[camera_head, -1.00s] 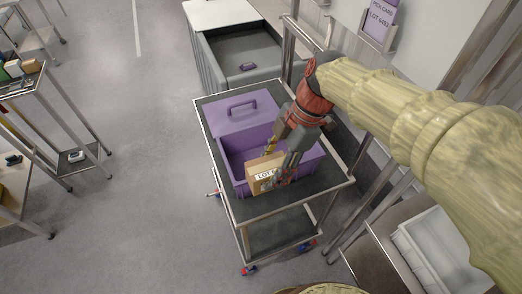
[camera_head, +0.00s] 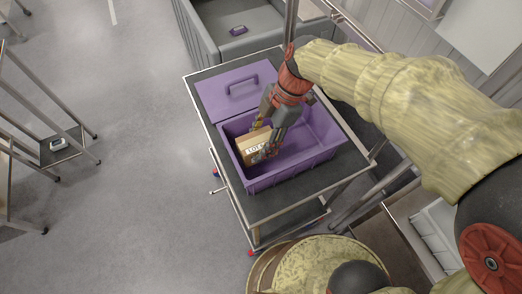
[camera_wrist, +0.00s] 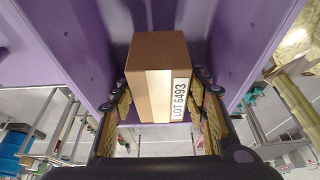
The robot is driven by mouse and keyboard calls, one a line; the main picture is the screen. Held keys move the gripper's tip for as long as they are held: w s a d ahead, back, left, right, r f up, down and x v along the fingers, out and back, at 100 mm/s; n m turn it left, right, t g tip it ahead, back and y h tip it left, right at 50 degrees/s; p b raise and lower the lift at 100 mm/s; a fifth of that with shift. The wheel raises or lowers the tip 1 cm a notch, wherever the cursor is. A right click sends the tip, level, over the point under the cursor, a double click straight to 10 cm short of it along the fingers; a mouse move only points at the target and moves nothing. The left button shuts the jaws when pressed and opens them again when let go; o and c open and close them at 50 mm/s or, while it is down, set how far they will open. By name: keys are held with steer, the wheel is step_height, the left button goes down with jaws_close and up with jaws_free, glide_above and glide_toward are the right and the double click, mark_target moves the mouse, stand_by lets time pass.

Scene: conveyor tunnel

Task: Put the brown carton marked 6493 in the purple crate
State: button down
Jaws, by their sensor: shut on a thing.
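The brown carton (camera_head: 252,147) has a white label that starts with LOT in the head view. In the wrist view the carton (camera_wrist: 157,85) shows the label LOT 6493 and sits between the two fingers. My gripper (camera_head: 263,143) is shut on the carton and points down into the purple crate (camera_head: 290,176). The carton is within the crate's walls near its left end. I cannot tell whether it touches the crate's floor. Purple crate walls (camera_wrist: 245,40) also show in the wrist view.
The crate stands on a dark-topped metal cart (camera_head: 205,97). A purple lid (camera_head: 225,88) with a handle lies beside the crate. A grey bin (camera_head: 215,40) with a small purple item (camera_head: 238,30) is behind. A rack (camera_head: 45,140) stands left, with clear floor between.

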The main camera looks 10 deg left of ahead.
steer(key=shift+f+b, duration=0.7)
steer(key=shift+f, duration=1.7)
steer(key=shift+f, duration=0.2)
steer(key=c, duration=1)
jaws_free()
steer(key=shift+r, duration=0.1)
